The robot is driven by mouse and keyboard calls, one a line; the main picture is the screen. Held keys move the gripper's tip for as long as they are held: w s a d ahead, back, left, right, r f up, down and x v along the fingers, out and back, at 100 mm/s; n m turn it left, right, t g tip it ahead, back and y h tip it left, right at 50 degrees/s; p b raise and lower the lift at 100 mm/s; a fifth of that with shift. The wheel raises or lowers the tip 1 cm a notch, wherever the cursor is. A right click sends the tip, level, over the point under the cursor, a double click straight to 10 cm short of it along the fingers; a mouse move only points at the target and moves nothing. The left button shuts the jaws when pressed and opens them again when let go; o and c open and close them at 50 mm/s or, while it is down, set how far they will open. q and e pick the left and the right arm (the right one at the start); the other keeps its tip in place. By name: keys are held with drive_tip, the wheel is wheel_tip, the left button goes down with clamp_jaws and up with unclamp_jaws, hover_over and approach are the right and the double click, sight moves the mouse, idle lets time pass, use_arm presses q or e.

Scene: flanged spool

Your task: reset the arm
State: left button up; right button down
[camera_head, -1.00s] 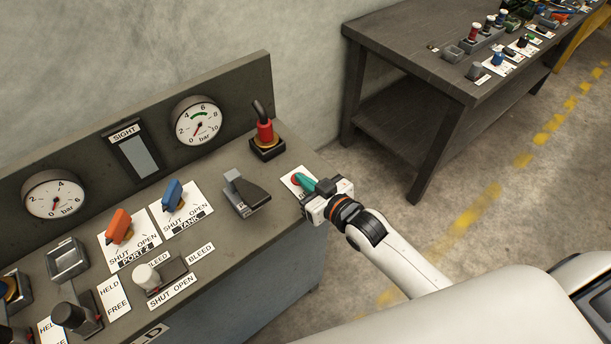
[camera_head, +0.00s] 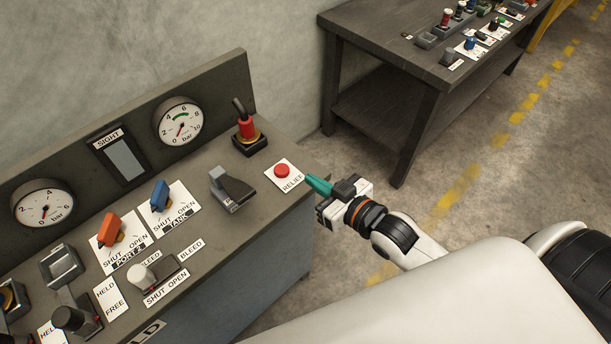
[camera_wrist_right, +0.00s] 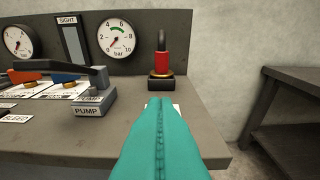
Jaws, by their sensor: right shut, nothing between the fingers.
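My right gripper (camera_head: 319,187) is shut and empty, its teal fingers pressed together. In the head view it hangs just off the right end of the bench, beside the red RELIEF button (camera_head: 282,171) on its white plate. The button is uncovered in that view. In the right wrist view the teal fingers (camera_wrist_right: 161,130) point forward over the bench top and hide most of the white plate. My left gripper is not in view.
The bench (camera_head: 262,211) carries a red-and-black lever (camera_head: 245,127), a grey PUMP lever (camera_head: 231,187), a blue TANK handle (camera_head: 160,196), an orange PORT handle (camera_head: 109,230) and gauges (camera_head: 179,124). A second table (camera_head: 385,54) stands behind right. Floor between them is clear.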

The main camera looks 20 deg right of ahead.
drive_tip(key=shift+s+d+r, duration=0.1)
drive_tip(key=shift+s, duration=0.1)
idle(0.4)
drive_tip(key=s+d+f+m+g+h, duration=0.1)
drive_tip(key=s+d+f+g, duration=0.1)
drive_tip(key=f, duration=0.8)
drive_tip(key=s+d+f+g+h, duration=0.2)
drive_tip(key=f, duration=0.8)
drive_tip(key=s+d+f+m+g+h, duration=0.1)
drive_tip(key=s+d+f, duration=0.15)
drive_tip(key=f, duration=0.75)
drive_tip(key=s+a+f+g, duration=0.1)
drive_tip(key=s+f+g, duration=0.3)
drive_tip(key=s+f, duration=0.6)
drive_tip(key=s+f+g+h, duration=0.1)
drive_tip(key=s+f+g, duration=0.3)
drive_tip(key=s+f, duration=0.6)
drive_tip(key=s, duration=0.7)
drive_tip(key=shift+a, duration=0.4)
